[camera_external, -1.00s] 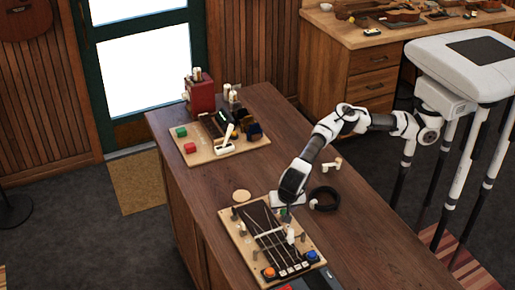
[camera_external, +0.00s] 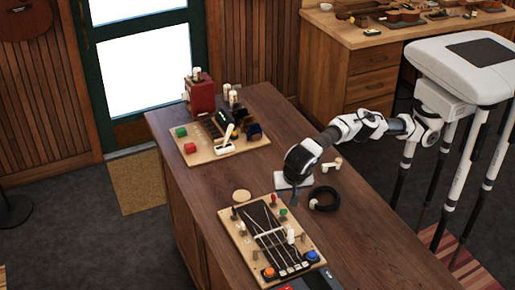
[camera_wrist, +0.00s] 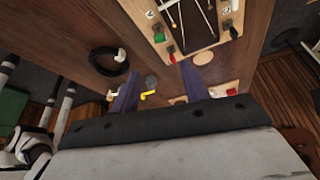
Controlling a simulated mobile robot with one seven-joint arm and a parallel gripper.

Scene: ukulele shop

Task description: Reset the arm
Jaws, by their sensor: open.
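My arm reaches in from the right over the wooden workbench (camera_external: 350,240). My gripper (camera_external: 293,193) is above the bench, just past the far right corner of the stringed board (camera_external: 240,238). In the wrist view, the two fingers of my gripper (camera_wrist: 158,85) are spread apart with nothing held between them. The board carries strings, an orange button (camera_external: 269,272), a blue button (camera_external: 312,257) and red and green knobs. It also shows at the top of the wrist view (camera_wrist: 160,40).
A black cable coil (camera_external: 325,199) lies right of my gripper. A round wooden disc (camera_external: 241,196) lies left of it. A second board (camera_external: 200,156) with red and green blocks, a lever and a red machine (camera_external: 198,95) stand at the far end.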

